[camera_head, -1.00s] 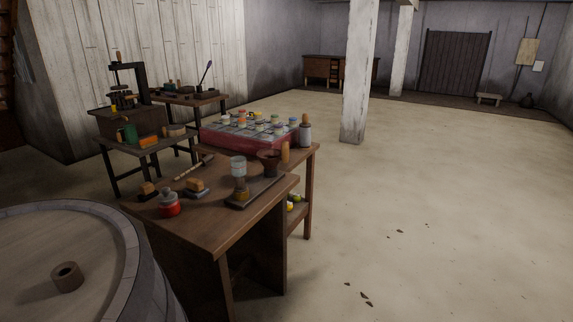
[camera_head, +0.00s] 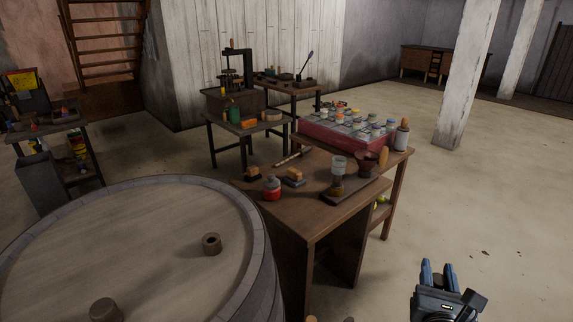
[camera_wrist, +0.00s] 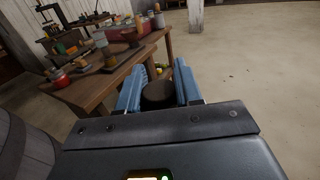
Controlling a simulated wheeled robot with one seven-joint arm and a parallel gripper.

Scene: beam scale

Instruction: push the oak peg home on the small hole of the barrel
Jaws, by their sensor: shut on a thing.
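The barrel (camera_head: 60,235) stands upright at the lower left of the head view, its round wooden top facing up. A short brown collar with a dark opening (camera_head: 211,243) sits on the top near its right side; I cannot tell if it is the small hole. A solid brown stub (camera_head: 105,310) stands on the top nearer to me. My gripper (camera_head: 438,272) is at the lower right, well apart from the barrel. In the wrist view its blue fingers (camera_wrist: 159,88) are shut on a dark brown round piece (camera_wrist: 158,94), apparently the oak peg. The peg's lower end is hidden.
A white post (camera_head: 467,75) stands at the right. The floor on the right is mostly clear.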

